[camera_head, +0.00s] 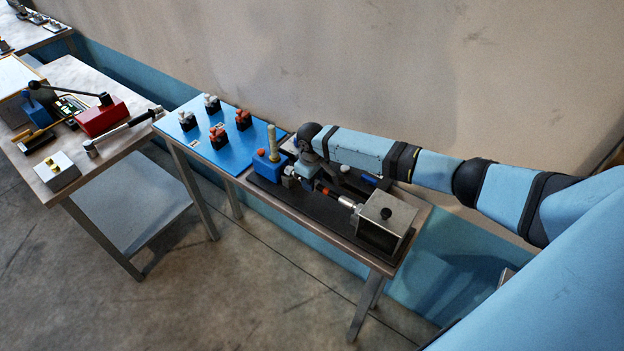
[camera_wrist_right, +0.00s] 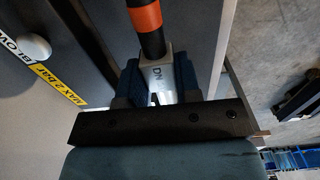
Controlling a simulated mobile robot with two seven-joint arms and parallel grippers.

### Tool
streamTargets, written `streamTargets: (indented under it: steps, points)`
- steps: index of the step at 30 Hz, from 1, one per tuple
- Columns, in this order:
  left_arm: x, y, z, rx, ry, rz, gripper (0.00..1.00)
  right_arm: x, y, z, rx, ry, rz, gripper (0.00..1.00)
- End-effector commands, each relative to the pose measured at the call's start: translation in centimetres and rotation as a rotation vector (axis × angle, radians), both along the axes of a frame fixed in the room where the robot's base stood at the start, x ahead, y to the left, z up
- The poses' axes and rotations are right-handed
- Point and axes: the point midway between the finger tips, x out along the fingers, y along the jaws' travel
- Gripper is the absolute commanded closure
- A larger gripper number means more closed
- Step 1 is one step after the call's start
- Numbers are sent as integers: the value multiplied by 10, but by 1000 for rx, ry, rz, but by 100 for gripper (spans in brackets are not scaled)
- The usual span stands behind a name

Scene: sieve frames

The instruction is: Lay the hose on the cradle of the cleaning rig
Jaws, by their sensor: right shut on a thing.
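The cleaning rig (camera_head: 260,183) is a long black base on the near bench. A black hose with an orange band (camera_head: 328,191) lies low over the rig; the hose also shows in the wrist view (camera_wrist_right: 147,18). My right gripper (camera_head: 305,176) is over the rig's left half. In the wrist view its fingers (camera_wrist_right: 160,82) are shut on the hose's metal end piece. I cannot make out the cradle. My left gripper is not in view.
A blue board (camera_head: 195,150) with several small clamp-like parts adjoins the rig on the left. A further table (camera_head: 80,80) holds a red block, a lever and a metal box. The wall (camera_head: 350,60) stands close behind. Yellow label (camera_wrist_right: 60,84) and white knob (camera_wrist_right: 33,47) show in the wrist view.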

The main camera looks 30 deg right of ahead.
Motion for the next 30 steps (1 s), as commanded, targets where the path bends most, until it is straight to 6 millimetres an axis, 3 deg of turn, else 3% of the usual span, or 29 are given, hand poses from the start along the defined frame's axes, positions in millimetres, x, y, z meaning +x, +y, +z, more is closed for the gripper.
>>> streamTargets:
  steps: [10, 11, 14, 15, 24, 30]
  points:
    - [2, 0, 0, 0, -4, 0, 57, 0, 0, -5, 0, 0, 0, 100]
    - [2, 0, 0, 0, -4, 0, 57, 0, 0, -5, 0, -1, 0, 64]
    - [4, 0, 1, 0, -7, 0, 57, 0, 0, -5, 0, 0, 0, 41]
    - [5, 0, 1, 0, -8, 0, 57, 0, 0, -5, 0, 0, 0, 39]
    - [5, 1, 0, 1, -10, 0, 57, 0, 0, -4, 0, 0, 0, 39]
    - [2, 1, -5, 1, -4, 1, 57, 1, 0, 23, 0, -3, 0, 39]
